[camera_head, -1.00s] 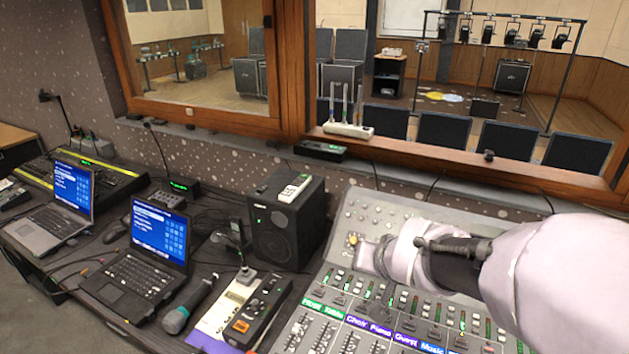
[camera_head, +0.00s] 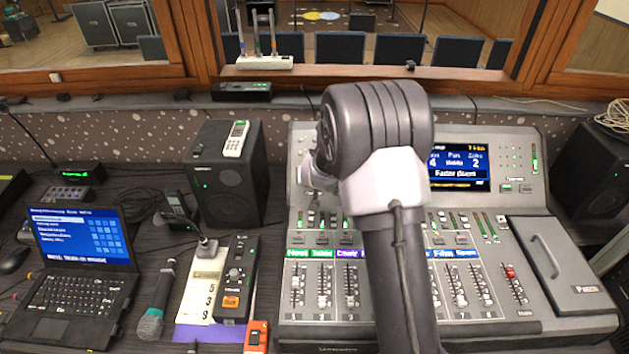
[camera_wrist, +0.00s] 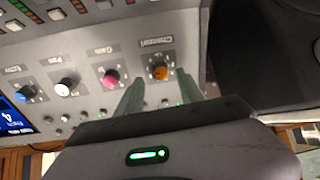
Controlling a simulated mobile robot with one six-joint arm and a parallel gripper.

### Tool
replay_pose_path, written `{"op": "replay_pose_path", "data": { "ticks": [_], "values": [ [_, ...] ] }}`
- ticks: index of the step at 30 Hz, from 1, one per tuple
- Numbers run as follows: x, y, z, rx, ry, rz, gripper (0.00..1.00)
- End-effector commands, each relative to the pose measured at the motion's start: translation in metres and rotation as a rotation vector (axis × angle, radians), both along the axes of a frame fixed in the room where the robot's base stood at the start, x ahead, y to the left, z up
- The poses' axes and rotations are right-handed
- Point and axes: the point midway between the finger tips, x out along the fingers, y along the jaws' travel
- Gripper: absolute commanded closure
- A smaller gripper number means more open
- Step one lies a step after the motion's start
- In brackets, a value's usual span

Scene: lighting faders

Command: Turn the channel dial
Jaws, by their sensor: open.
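The channel dial (camera_wrist: 161,71) is a small orange knob with a pointer mark, under an upside-down "Channel" label in the wrist view. My gripper (camera_wrist: 160,79) is open, with one pale green finger on each side of the dial. The fingertips look close around the knob, but I cannot tell whether they touch it. In the head view my arm stands over the mixing console (camera_head: 300,334) and hides the dial and the fingers.
Pink (camera_wrist: 115,77), white (camera_wrist: 66,87) and blue (camera_wrist: 25,94) knobs sit in a row beside the dial. The console has several faders and a screen (camera_head: 461,168). A black speaker (camera_head: 226,178), microphone (camera_head: 155,308) and laptop (camera_head: 84,262) stand to the left.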

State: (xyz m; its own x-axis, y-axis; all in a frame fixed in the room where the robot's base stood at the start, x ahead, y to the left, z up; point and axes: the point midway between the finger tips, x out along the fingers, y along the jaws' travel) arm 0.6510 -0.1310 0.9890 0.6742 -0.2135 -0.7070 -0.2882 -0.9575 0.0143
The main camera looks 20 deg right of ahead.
Motion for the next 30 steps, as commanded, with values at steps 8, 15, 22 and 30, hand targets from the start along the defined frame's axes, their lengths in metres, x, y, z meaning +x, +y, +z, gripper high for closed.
{"op": "replay_pose_path", "data": {
  "ticks": [8,15,22,30],
  "values": [
    [0.021,-0.007,-0.023,0.001,0.001,-0.001,0.55],
    [0.023,-0.007,-0.023,0.001,0.0,-0.001,0.55],
    [0.023,-0.007,-0.023,0.001,0.0,-0.001,0.9],
    [0.023,-0.007,-0.023,0.004,-0.001,-0.004,1.0]
  ]
}}
